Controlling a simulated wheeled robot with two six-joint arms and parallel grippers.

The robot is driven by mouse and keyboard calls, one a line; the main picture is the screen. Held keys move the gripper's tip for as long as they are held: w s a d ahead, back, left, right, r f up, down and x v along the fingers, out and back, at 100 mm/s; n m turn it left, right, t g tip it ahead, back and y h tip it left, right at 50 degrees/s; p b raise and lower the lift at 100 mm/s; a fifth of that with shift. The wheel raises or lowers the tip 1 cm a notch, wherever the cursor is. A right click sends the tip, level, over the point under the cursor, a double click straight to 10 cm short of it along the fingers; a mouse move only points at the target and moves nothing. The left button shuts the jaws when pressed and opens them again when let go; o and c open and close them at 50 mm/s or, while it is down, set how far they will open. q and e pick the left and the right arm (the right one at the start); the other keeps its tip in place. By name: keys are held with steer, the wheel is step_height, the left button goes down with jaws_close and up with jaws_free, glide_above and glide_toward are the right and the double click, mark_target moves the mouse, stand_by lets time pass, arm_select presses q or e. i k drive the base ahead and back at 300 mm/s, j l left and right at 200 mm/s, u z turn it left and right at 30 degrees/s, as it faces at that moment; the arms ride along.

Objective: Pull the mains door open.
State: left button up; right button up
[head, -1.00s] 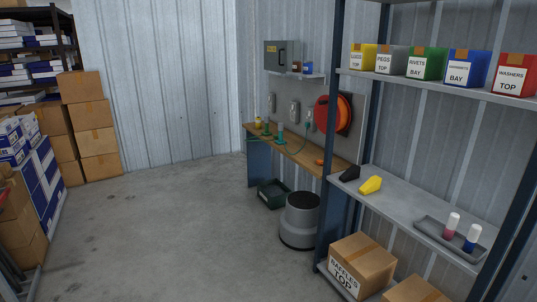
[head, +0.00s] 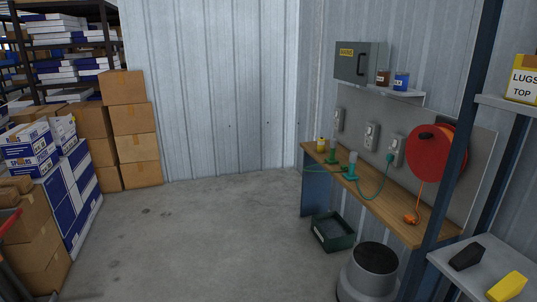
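The mains door is the front of a grey wall box (head: 361,62) with a yellow label, mounted high on the back panel at the right. The door looks shut, with a small dark handle on its right part. Neither of my grippers is in view.
Below the box, a small shelf (head: 402,93) holds a brown and a blue cup. A wooden bench (head: 381,207) carries green plugs, with sockets and a red reel (head: 436,153) above. Open floor (head: 200,240) lies left.

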mark_target(355, 63)
steer(key=i+j, duration=0.1)
steer(key=i, duration=0.75)
steer(key=i+j, duration=0.1)
steer(key=i, duration=0.75)
steer(key=i+l+z, duration=0.25)
steer(key=i+z, duration=0.2)
steer(key=i, duration=0.15)
steer(key=i+z, duration=0.45)
steer(key=i, duration=0.2)
steer(key=i+j+z, duration=0.15)
steer(key=i+z, duration=0.3)
steer(key=i, duration=0.2)
steer(key=i+z, duration=0.1)
steer(key=i, duration=0.25)
